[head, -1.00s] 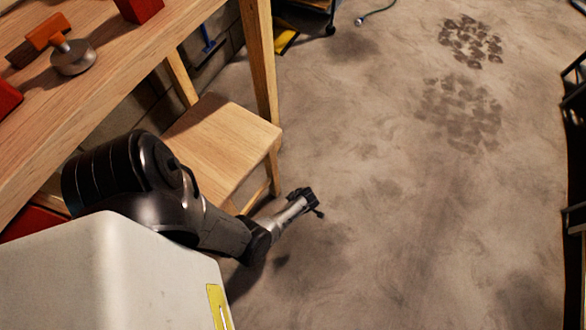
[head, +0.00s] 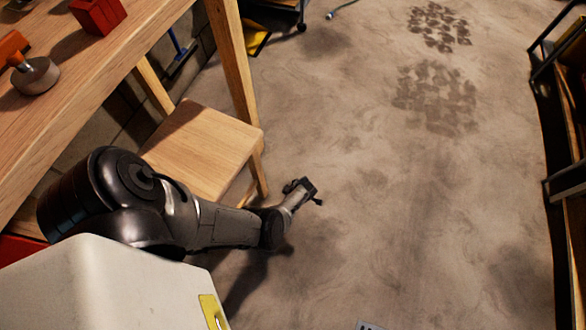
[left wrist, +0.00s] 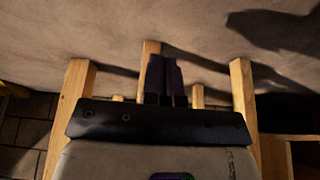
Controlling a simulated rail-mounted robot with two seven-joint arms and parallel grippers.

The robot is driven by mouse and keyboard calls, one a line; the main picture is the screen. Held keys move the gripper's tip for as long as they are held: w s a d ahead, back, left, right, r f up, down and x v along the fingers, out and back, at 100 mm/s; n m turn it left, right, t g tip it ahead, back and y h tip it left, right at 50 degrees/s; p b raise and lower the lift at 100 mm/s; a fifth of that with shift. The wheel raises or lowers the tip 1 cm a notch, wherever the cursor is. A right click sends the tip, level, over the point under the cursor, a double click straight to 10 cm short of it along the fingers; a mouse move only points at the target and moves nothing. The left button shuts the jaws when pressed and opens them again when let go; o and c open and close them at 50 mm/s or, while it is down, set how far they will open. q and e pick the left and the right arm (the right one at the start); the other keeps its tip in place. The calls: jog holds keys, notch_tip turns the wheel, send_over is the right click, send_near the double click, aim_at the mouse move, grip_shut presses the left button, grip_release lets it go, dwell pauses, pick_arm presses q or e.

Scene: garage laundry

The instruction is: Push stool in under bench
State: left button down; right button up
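The wooden stool (head: 205,145) stands at the bench's near side, left of centre in the head view. Part of its seat is beneath the bench top, and its front part sticks out over the floor. The wooden bench (head: 135,60) runs along the left. My left gripper (head: 303,190) is low over the floor, to the right of the stool's front and apart from its seat. In the left wrist view the fingers (left wrist: 166,80) are together and empty, with stool legs (left wrist: 244,100) around them in the picture. My arm hides the stool's near legs. My right gripper is not in view.
A red block (head: 97,14) and a round metal tool with a handle (head: 36,75) lie on the bench. A dark-framed shelf (head: 570,120) stands at the right edge. The concrete floor (head: 400,200) between is clear. A hose end (head: 340,10) lies far off.

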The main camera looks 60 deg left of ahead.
pick_arm(q)
jog(key=s+a, duration=0.5)
jog(key=a, duration=0.2)
jog(key=shift+s+a, duration=0.15)
jog(key=shift+a, duration=0.15)
jog(key=shift+s+a, duration=0.25)
dwell(0.4)
